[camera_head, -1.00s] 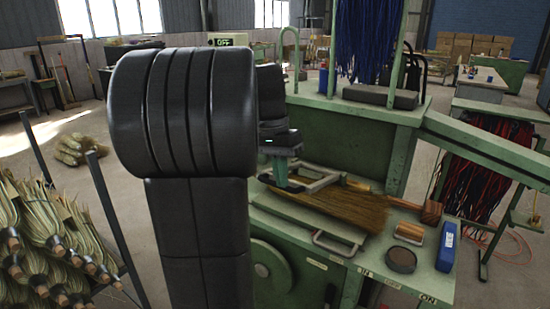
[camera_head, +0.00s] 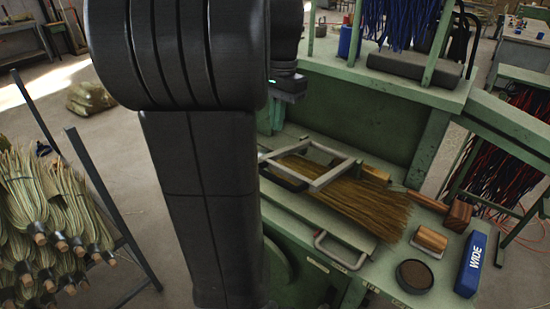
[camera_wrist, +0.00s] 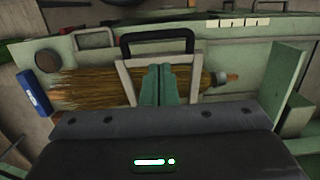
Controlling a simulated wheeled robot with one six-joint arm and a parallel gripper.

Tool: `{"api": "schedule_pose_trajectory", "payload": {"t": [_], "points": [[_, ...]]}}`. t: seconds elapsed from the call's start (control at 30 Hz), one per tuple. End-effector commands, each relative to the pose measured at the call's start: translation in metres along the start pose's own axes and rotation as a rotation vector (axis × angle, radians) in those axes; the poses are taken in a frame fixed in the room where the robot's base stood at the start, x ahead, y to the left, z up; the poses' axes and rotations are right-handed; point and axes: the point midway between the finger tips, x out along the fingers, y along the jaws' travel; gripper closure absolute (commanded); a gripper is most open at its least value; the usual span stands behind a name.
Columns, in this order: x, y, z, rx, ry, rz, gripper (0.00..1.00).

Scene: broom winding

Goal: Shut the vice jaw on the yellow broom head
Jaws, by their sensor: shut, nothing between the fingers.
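The yellow broom head (camera_head: 365,205) lies flat on the green bench, its bristles fanning to the right. The vice jaw, a pale grey frame (camera_head: 332,177) with a black handle (camera_head: 283,178), lies across its bound end. In the wrist view the broom head (camera_wrist: 95,87) runs beneath the jaw frame (camera_wrist: 126,80), and the black handle (camera_wrist: 157,40) is beyond my fingers. I cannot tell whether the jaw presses on the bristles. My gripper (camera_wrist: 165,70) has its green fingers together, empty, above the frame. My arm mostly hides the gripper in the head view.
On the bench (camera_head: 290,222) right of the broom are a wooden block (camera_head: 458,214), a small brush (camera_head: 431,239), a dark round tin (camera_head: 413,276) and a blue box (camera_head: 472,263). A grey handle (camera_head: 340,252) stands at the front edge. Broom bundles (camera_head: 55,205) fill a rack at left.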

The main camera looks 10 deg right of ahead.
Motion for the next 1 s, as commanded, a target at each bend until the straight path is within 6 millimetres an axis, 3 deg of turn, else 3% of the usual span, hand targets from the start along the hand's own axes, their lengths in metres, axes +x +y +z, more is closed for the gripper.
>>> {"api": "schedule_pose_trajectory", "payload": {"t": [0.4,0.6,0.8,1.0], "points": [[0.084,0.0,0.001,0.0,-0.004,0.003,1.0],[0.115,0.001,0.001,0.0,-0.003,0.003,1.0],[0.129,0.0,0.0,0.0,-0.001,0.001,1.0],[0.131,0.0,0.0,0.0,0.0,0.001,1.0]]}}
